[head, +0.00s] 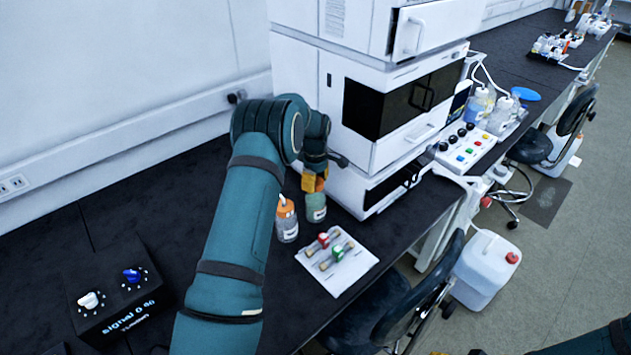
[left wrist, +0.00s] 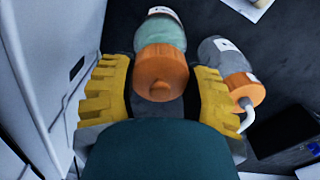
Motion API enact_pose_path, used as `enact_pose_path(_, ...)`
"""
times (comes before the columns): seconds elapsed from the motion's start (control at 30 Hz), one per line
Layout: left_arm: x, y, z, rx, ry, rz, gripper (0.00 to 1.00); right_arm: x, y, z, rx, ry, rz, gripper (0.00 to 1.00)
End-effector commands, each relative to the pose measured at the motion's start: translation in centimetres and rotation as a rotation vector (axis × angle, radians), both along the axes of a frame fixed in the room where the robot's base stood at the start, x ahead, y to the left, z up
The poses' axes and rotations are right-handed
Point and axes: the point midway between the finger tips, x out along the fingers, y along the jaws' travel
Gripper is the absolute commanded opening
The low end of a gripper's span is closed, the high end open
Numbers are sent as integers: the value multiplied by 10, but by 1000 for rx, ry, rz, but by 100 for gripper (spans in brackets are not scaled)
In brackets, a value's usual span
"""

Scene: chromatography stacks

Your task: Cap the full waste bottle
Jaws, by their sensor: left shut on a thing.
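A bottle of green liquid (head: 316,207) stands on the dark bench in front of the instrument stack. In the left wrist view, its body (left wrist: 162,32) shows beyond an orange cap (left wrist: 160,72). My left gripper (head: 314,183) is over this bottle, shut on the orange cap between its yellow fingers. The cap lines up with the bottle's neck; I cannot tell whether it is seated. Beside it stands a clear bottle (head: 287,227) with an orange top and a bent white spout, also in the left wrist view (left wrist: 222,58). Of my right gripper, only a yellow sliver may show at the bottom edge.
A white tray (head: 365,262) with red and green fittings lies right of the bottles. The instrument stack (head: 345,100) rises close behind the gripper. A black control box (head: 125,300) is at front left. A white canister with a red cap (head: 485,270) stands on the floor.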

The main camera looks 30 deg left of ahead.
Motion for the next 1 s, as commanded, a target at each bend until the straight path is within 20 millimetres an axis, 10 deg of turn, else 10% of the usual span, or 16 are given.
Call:
enact_pose_path(0.33, 0, 0, 0, 0, 0, 0, 30, 0, 0, -1, 0, 0, 0, 47)
enact_pose_path(0.43, 0, 0, 0, 0, 0, 0, 82, 0, 0, -1, 0, 0, 0, 47)
enact_pose_path(1.0, 0, 0, 0, 0, 0, 0, 100, 0, 0, 0, 0, 0, 0, 47)
